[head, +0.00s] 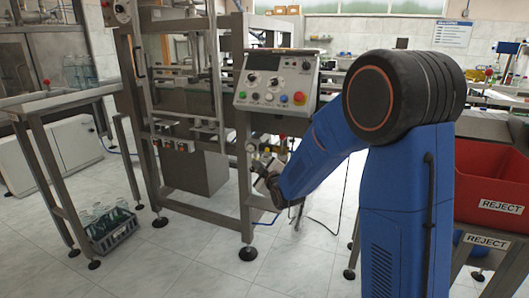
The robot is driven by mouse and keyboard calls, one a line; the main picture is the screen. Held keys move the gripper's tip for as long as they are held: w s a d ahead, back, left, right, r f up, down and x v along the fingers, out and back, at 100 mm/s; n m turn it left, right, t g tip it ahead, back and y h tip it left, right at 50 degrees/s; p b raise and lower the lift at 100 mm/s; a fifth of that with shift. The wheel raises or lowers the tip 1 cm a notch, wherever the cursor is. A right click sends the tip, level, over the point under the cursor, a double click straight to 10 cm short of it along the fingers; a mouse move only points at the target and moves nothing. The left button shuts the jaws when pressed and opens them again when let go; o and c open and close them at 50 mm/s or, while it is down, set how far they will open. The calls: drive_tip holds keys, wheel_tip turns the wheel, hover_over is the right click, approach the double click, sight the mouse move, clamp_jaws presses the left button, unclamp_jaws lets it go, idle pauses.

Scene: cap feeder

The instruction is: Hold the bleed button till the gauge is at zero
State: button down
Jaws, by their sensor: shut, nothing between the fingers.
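My blue arm reaches down and left to the machine's front frame. My gripper (263,163) is shut and empty at the end of it, beside a frame leg below the control panel. A small round pale dial (251,147), which looks like the gauge, sits on that leg just above and left of my gripper. Its needle is too small to read. I cannot make out the bleed button; my gripper and wrist cover part of that area. I cannot tell whether the fingers touch anything there.
The control panel (277,80) with knobs and coloured buttons is above my gripper. A red reject bin (490,178) stands at the right. A crate of bottles (112,236) is on the floor at the left, under a steel table (62,100). Cables hang near my wrist.

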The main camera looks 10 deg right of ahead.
drive_tip(key=w+d, duration=0.5)
drive_tip(key=w, duration=0.2)
idle(0.6)
drive_tip(key=shift+w+d, duration=0.2)
drive_tip(key=shift+d, duration=0.05)
idle(1.9)
drive_tip(key=shift+w+d, duration=0.1)
drive_tip(key=shift+w, duration=0.1)
drive_tip(key=shift+w+d, duration=0.25)
drive_tip(key=shift+w, duration=0.05)
idle(2.1)
drive_tip(key=shift+s+a, duration=0.1)
drive_tip(key=shift+s, duration=0.05)
idle(0.6)
drive_tip(key=shift+s+a, duration=0.4)
drive_tip(key=shift+s, duration=0.1)
drive_tip(key=shift+s+a, duration=0.75)
drive_tip(key=shift+s, duration=0.3)
drive_tip(key=shift+s+a, duration=0.7)
drive_tip(key=shift+s, duration=0.3)
